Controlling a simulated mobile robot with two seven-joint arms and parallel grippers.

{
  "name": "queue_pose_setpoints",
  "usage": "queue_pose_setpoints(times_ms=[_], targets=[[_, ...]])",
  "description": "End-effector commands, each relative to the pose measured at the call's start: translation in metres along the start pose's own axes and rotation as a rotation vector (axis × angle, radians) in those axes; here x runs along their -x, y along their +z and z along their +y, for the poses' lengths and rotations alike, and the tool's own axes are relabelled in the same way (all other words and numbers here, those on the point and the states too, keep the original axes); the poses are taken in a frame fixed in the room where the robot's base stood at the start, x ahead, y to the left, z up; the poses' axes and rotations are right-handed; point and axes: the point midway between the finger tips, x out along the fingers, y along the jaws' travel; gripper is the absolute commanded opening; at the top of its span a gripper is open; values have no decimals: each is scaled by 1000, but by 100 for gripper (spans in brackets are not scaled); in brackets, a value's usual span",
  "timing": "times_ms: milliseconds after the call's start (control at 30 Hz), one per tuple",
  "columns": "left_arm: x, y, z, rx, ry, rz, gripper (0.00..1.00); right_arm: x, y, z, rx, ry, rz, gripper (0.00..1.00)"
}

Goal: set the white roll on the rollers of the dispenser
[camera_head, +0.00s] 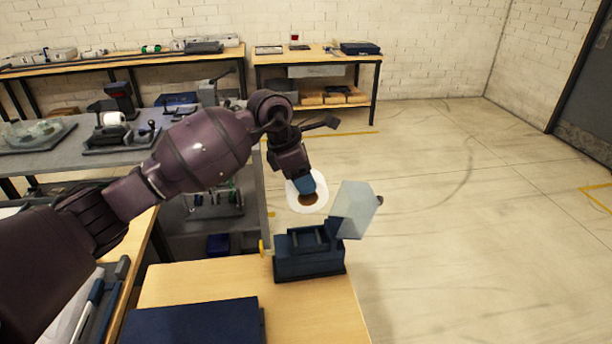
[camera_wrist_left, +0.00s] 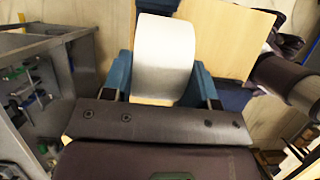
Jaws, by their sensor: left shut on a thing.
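The white roll (camera_head: 294,199) has a brown core and hangs in the air in the head view. My left gripper (camera_head: 306,186) is shut on it from above. In the left wrist view the white roll (camera_wrist_left: 165,52) sits between my two blue fingers. The dispenser (camera_head: 309,264) is a dark blue box on the wooden table, with its clear lid (camera_head: 355,209) swung up to the right. The roll is above and behind the open top, apart from it. The rollers are too small to make out clearly. My right gripper is not in view.
A dark blue flat case (camera_head: 195,322) lies on the wooden table (camera_head: 215,281), left of the dispenser. A grey bench (camera_head: 40,140) with several devices stands behind on the left. The floor (camera_head: 470,240) to the right is clear.

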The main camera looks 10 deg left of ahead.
Motion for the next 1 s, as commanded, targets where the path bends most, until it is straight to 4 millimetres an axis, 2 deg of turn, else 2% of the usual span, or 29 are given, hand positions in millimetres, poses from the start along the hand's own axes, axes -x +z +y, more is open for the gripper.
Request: queue_pose_setpoints(times_ms=[333,733,1000], targets=[[-7,-2,4,33,14,0,22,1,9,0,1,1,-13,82],[-40,-15,3,34,11,0,22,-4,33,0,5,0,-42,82],[-47,-18,4,33,14,-1,22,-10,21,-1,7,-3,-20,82]])
